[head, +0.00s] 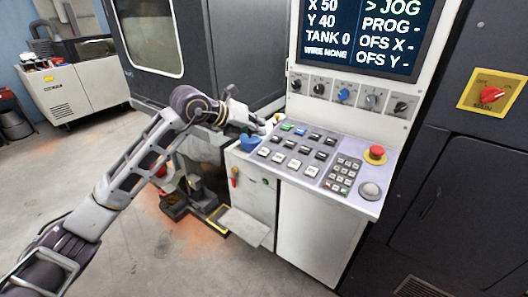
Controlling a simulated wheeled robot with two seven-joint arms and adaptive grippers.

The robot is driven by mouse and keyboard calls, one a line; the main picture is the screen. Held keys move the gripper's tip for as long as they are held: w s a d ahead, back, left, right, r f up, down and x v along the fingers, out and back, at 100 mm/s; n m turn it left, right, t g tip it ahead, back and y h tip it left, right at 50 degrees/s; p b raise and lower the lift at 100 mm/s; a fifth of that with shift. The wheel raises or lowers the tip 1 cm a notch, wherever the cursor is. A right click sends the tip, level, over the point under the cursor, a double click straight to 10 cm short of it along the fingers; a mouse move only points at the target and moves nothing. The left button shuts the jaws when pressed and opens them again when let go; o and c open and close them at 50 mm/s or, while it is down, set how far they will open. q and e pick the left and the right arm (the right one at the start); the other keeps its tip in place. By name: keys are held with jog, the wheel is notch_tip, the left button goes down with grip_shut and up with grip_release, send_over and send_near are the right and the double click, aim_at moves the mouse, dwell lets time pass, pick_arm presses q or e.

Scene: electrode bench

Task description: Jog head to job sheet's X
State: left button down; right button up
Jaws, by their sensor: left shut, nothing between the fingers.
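The control screen (357,38) at the top of the panel reads X 50, Y 40, TANK 0, WIRE NONE, > JOG, PROG -, OFS X -, OFS Y -. Below it, a sloped keypad (299,148) holds rows of grey, dark, green and blue keys; their labels are too small to read. My left gripper (266,125) is shut and empty at the keypad's upper left edge, close to the keys. I cannot tell whether it touches one. No sheet that I can read as the job sheet is in view. My right gripper is not in view.
A row of knobs (344,95) sits under the screen. A red emergency button (376,153) and a round grey knob (370,190) are at the panel's right. A red rotary switch (491,95) is on the dark cabinet. Open floor (100,150) lies to the left.

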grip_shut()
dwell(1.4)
